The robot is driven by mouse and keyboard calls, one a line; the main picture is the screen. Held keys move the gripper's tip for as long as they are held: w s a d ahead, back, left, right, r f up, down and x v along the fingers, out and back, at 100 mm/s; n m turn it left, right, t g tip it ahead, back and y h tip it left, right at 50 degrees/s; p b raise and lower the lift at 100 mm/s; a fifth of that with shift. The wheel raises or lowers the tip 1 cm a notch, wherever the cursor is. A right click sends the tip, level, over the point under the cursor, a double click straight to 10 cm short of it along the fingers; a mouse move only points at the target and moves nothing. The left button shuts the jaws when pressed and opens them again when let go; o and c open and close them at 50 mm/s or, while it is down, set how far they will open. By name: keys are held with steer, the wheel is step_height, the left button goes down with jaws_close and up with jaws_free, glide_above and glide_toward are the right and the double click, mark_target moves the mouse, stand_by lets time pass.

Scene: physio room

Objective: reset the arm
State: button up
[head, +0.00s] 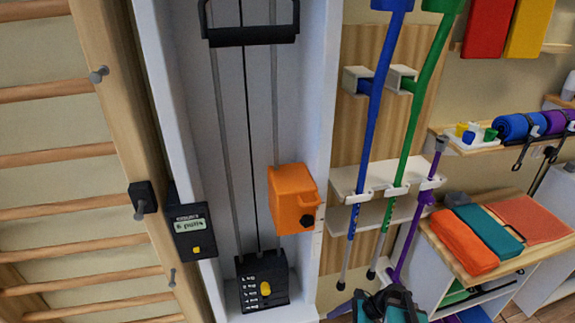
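My gripper (390,303), dark with teal parts, shows at the bottom edge of the head view, right of centre. It is cut off by the frame edge, and I cannot make out whether its fingers are apart or together. It appears in front of the floor and the lower ends of the crutches. I see nothing clearly held in it.
A white pulley column (322,110) carries an orange box (293,198) and a black handle (252,36). Wooden wall bars (55,157) stand left. Blue (367,130) and green (415,110) crutches hang in a rack. A shelf unit (440,255) with folded towels stands right.

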steer(key=s+a+f+n+g+h+b, duration=0.2)
steer(key=s+a+f+n+g+h, duration=0.25)
steer(key=s+f+n, duration=0.7)
steer(key=s+d+f+n+h, duration=0.3)
steer(key=s+d+n, duration=0.3)
steer(key=n, duration=0.4)
steer(key=shift+s+f+g+h, duration=0.15)
steer(key=shift+s+g+h, duration=0.35)
steer(key=shift+s, duration=0.35)
steer(key=shift+d, duration=0.1)
